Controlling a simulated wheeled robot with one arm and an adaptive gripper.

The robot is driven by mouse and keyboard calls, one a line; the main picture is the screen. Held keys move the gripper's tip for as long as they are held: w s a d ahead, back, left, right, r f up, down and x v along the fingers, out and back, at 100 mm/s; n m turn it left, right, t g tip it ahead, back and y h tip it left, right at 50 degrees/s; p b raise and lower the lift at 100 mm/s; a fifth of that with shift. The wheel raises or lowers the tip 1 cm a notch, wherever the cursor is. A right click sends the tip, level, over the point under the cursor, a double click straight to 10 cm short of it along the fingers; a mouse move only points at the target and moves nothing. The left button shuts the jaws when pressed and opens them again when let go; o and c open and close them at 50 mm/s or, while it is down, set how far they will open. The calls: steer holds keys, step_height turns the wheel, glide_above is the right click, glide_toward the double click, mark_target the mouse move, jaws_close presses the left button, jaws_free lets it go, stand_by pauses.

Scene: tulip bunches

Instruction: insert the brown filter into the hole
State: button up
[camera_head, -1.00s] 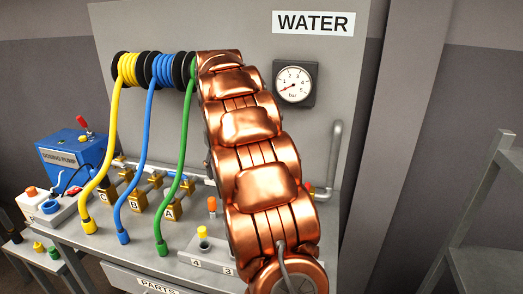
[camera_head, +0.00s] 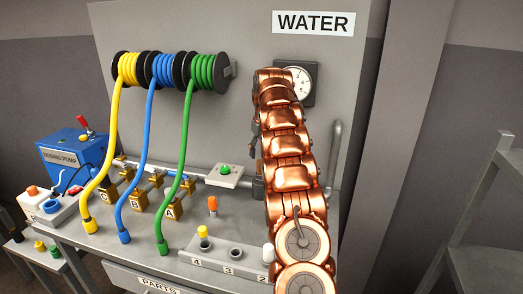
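A grey numbered block (camera_head: 217,257) stands on the bench, with labels 4, 3 and 2 showing. A yellow-topped piece (camera_head: 202,232) is at position 4. Position 3 has an open dark hole (camera_head: 236,253). A white piece (camera_head: 268,252) is at position 2, beside my arm. An orange-topped piece (camera_head: 212,205) stands behind the block. I cannot make out a brown filter; it may be hidden behind my arm. My copper-coloured arm rises at the right of the block and covers its right end. I cannot make out my gripper.
Yellow (camera_head: 105,140), blue (camera_head: 150,145) and green (camera_head: 186,150) hoses hang from reels to the bench. Brass valves (camera_head: 168,207) line a pipe behind them. A pressure gauge (camera_head: 301,82) is partly behind my arm. A blue dosing pump (camera_head: 72,155) stands at left.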

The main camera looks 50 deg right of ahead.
mark_target(260, 166)
steer(key=shift+w+d+f+p, duration=0.15)
steer(key=shift+f+p, duration=0.25)
steer(key=shift+f, duration=0.9)
steer(key=shift+w+f+p, duration=0.2)
steer(key=shift+f+p, duration=0.2)
steer(key=shift+f, duration=0.85)
steer(key=shift+w+d+f+p, duration=0.15)
steer(key=shift+f+p, duration=0.25)
steer(key=shift+f, duration=0.9)
steer(key=shift+a, duration=0.1)
steer(key=shift+c, duration=0.4)
jaws_close()
